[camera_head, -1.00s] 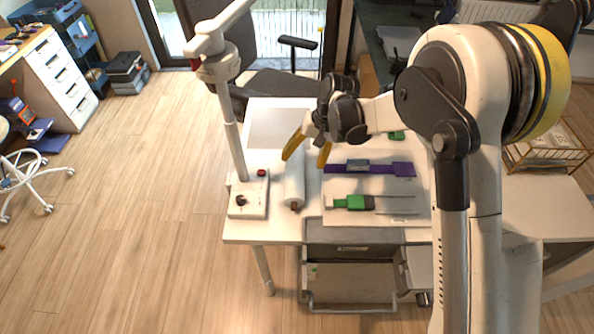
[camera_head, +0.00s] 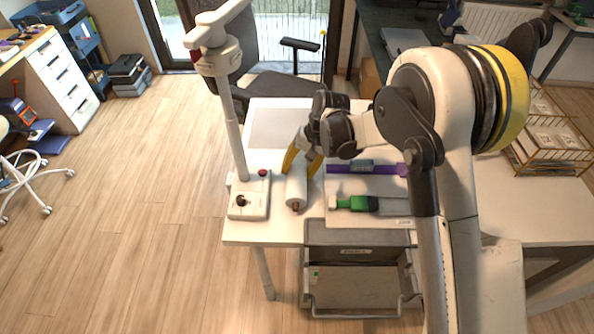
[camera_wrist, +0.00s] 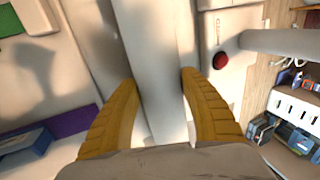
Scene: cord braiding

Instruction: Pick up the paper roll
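The white paper roll (camera_head: 297,186) lies on the table, its near end with a brown core pointing to the front edge. In the wrist view the roll (camera_wrist: 152,60) runs lengthwise between the yellow fingers. My gripper (camera_head: 302,168) is low over the roll's far part. Its fingers are spread, one on each side of the roll, and they also show in the wrist view (camera_wrist: 158,98). The right finger in the wrist view is very near the roll's edge; I cannot tell whether it touches. The roll's far part is hidden by my gripper in the head view.
A white stand with a red button (camera_head: 249,196) and an upright pole is close left of the roll. Purple (camera_head: 375,170) and green (camera_head: 355,203) tools lie to the right. A grey drawer (camera_head: 357,285) is below the table's front edge.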

